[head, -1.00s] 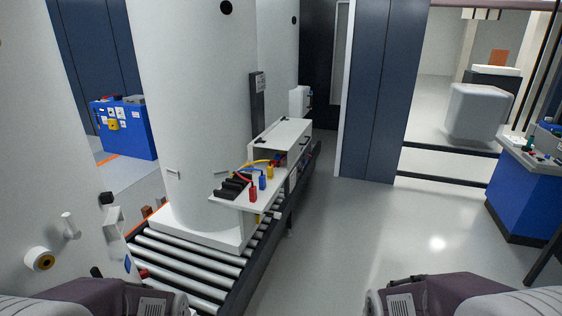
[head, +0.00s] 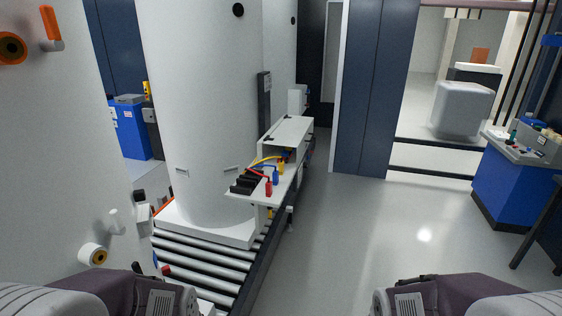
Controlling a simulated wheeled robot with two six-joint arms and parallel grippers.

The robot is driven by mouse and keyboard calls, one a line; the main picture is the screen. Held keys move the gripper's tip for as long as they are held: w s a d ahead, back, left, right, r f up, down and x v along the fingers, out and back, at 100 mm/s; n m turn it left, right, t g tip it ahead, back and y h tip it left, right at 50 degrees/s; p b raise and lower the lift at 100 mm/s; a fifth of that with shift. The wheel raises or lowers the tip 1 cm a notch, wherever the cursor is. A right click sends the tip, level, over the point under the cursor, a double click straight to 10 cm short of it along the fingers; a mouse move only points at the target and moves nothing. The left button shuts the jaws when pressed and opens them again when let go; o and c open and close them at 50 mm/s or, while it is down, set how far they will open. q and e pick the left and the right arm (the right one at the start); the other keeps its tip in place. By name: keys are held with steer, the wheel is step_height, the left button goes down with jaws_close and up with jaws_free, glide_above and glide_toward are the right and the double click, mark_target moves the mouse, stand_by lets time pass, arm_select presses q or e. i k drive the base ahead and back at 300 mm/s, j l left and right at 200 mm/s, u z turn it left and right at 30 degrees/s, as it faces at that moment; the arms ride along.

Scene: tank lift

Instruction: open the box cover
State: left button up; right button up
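A white box (head: 287,134) sits beside the tall white tank (head: 205,120) at the conveyor's right edge, in the middle of the head view. A white shelf-like panel (head: 283,189) extends in front of it at a lower level. Red, blue and yellow connectors and black blocks (head: 245,184) are on this panel, with coloured wires running toward the box. I cannot tell which part is the cover. My two arms show only as dark and grey links at the bottom edge, well short of the box. Neither gripper is in view.
A roller conveyor (head: 205,263) runs under the tank. Another large white tank (head: 50,160) with protruding fittings stands close on the left. A blue workbench (head: 513,187) is at the right. The grey floor (head: 365,240) between conveyor and workbench is clear.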

mark_target(294, 131)
steer(key=i+l, duration=0.15)
steer(key=i, duration=0.3)
steer(key=i+l, duration=0.15)
steer(key=i, duration=0.35)
steer(key=i+l+u, duration=0.35)
steer(key=l, duration=0.25)
steer(key=i+l+u, duration=0.4)
steer(key=l, duration=0.25)
steer(key=i+l+u, duration=0.35)
steer(key=l, duration=0.3)
steer(key=i+l+u, duration=0.15)
steer(key=l, duration=0.2)
steer(key=i+l+u, duration=0.15)
steer(key=l, duration=0.25)
steer(key=i+l+u, duration=0.15)
steer(key=l, duration=0.25)
steer(key=i+l+u, duration=0.2)
steer(key=l, duration=0.2)
steer(key=l+u, duration=0.15)
steer(key=l, duration=0.25)
